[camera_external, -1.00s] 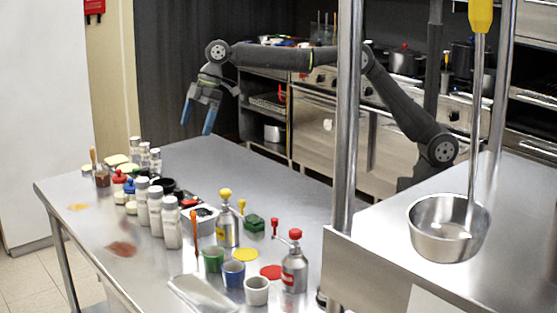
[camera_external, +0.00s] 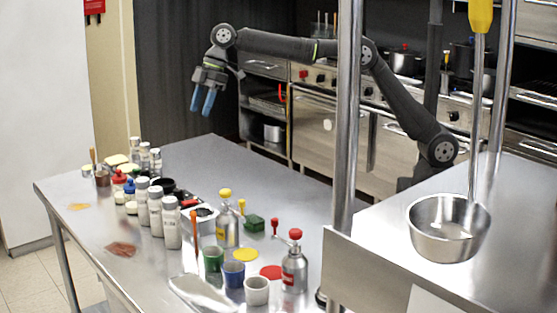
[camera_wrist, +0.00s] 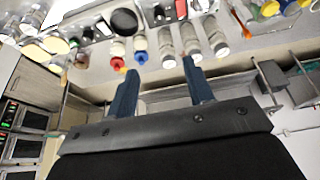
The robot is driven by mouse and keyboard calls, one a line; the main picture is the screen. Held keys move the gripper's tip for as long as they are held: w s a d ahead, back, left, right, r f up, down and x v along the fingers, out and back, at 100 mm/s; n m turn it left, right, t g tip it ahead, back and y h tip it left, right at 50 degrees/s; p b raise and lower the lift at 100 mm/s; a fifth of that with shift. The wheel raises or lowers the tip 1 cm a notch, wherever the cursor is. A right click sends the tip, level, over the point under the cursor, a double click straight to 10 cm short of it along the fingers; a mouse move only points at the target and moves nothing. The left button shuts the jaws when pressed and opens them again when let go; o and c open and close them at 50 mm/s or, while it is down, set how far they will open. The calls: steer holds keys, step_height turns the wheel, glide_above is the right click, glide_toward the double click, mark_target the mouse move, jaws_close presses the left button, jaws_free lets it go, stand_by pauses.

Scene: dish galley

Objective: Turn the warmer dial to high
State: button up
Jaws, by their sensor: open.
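My gripper (camera_external: 202,102) hangs in the air above the far left end of the steel table, with its blue fingers pointing down. In the wrist view my gripper (camera_wrist: 160,68) is open, with nothing between the fingers. I cannot make out a warmer dial for certain. A dark unit with a red part (camera_wrist: 170,10) lies at the top of the wrist view, beyond the fingertips. It may be the dark and red thing among the items on the table (camera_external: 188,203). Any dial or marking on it is too small to read.
White-capped shakers (camera_external: 155,210) stand in a row on the table. A red-capped bottle (camera_external: 294,262), small cups (camera_external: 233,274) and a steel canister (camera_external: 227,230) stand nearer the front.

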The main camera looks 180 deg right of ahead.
steer(key=s+d+f+n+g+h, duration=0.3)
steer(key=s+d+f+n+h, duration=0.15)
steer(key=s+f+n, duration=0.2)
steer(key=n+t+h, duration=0.4)
steer(key=n+t, duration=0.3)
steer(key=n, duration=2.1)
glide_toward(180, 189)
steer(key=shift+m+y, duration=0.25)
steer(key=x, duration=1.1)
steer(key=shift+r, duration=0.15)
steer(key=c, duration=1)
